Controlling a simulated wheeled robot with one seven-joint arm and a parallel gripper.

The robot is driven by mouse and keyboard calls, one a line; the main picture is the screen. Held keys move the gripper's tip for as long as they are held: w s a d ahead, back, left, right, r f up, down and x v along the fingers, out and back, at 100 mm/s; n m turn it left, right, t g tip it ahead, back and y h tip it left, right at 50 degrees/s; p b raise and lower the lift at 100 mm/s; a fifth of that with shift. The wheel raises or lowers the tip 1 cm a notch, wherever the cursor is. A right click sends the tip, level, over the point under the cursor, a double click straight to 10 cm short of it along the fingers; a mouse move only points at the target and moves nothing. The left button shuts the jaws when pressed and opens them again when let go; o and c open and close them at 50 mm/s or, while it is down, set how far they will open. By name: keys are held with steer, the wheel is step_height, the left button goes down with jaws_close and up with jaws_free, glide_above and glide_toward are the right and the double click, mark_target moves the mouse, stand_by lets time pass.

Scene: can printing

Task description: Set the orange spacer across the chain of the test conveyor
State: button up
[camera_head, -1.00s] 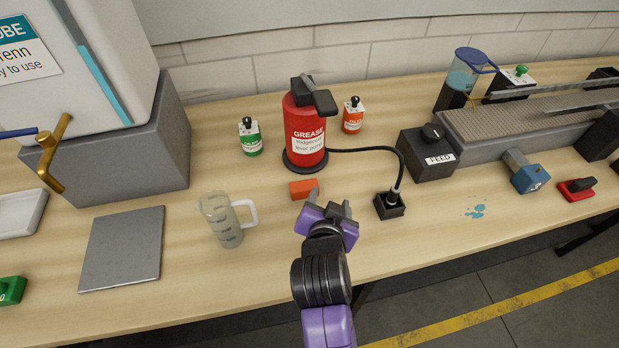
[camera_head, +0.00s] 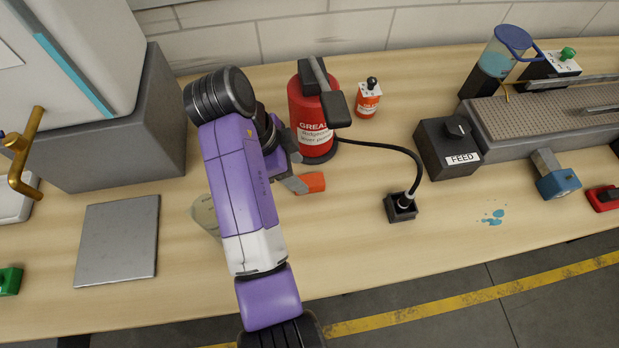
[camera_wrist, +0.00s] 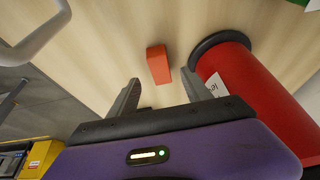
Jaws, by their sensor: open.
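The orange spacer (camera_head: 311,182) is a small block lying on the wooden bench, just in front of the red grease pump. It also shows in the wrist view (camera_wrist: 158,64), ahead of the fingertips and between their lines. My gripper (camera_wrist: 160,88) is open and empty, with the spacer a little beyond its fingers. In the head view my gripper (camera_head: 296,184) is close to the spacer's left side, partly hidden by my arm. The test conveyor (camera_head: 545,116), with a grey chain top, stands at the right back.
The red grease pump (camera_head: 306,118) stands close behind the spacer, and its hose runs to a black socket (camera_head: 400,208). A FEED box (camera_head: 446,150) stands at the conveyor's left end. A clear jug (camera_head: 205,215) is mostly hidden behind my arm. A metal plate (camera_head: 118,240) lies left.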

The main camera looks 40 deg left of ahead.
mark_target(305, 181)
steer(key=shift+a+p+x, duration=0.2)
steer(key=shift+p+x, duration=0.65)
steer(key=shift+x, duration=2.1)
steer(key=shift+s+f, duration=0.15)
steer(key=shift+c, duration=0.3)
jaws_close()
